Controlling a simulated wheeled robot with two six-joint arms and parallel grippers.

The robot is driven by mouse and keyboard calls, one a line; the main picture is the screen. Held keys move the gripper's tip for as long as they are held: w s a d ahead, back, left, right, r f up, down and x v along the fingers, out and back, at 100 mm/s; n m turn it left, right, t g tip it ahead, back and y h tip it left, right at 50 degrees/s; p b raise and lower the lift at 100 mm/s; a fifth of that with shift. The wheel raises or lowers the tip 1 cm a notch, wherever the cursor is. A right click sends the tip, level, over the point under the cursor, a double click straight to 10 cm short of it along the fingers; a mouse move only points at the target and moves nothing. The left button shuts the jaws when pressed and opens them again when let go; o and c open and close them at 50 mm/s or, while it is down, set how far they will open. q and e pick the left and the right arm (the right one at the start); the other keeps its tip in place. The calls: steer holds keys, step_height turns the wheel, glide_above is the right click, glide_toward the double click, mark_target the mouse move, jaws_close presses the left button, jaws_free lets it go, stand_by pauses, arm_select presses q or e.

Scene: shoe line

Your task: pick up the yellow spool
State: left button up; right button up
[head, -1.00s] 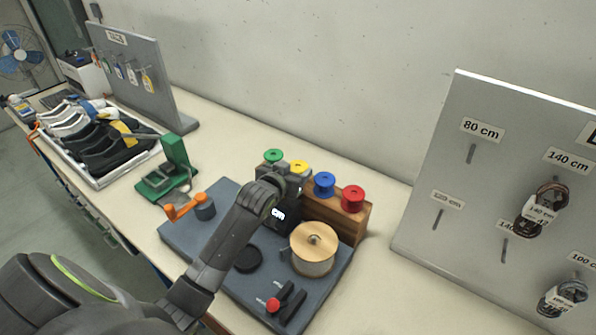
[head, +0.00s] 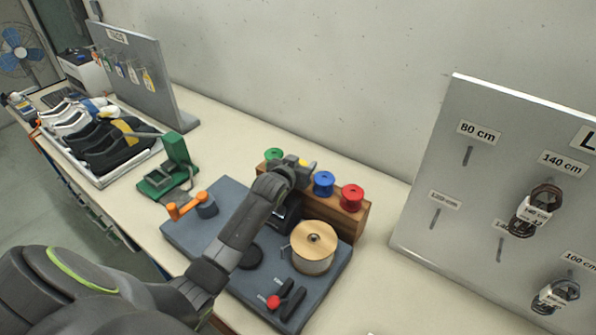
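The yellow spool (head: 303,163) stands in the wooden rack (head: 351,222) between the green spool (head: 274,154) and the blue spool (head: 324,183). Only a small yellow patch shows; my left gripper (head: 296,168) covers the rest. My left arm reaches in from the lower left, with the gripper at the yellow spool. Its fingers are hidden by its own body, so I cannot tell if it is open or shut on the spool. My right gripper is not in view.
The red spool (head: 352,197) is at the rack's right end. A large wooden-topped spool (head: 315,245) stands on the dark board (head: 185,232) in front of the rack. An orange crank (head: 184,207) and green tool (head: 170,172) lie left. A grey pegboard (head: 425,215) rises at right.

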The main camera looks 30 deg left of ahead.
arm_select(q)
steer(key=shift+c, duration=1.4)
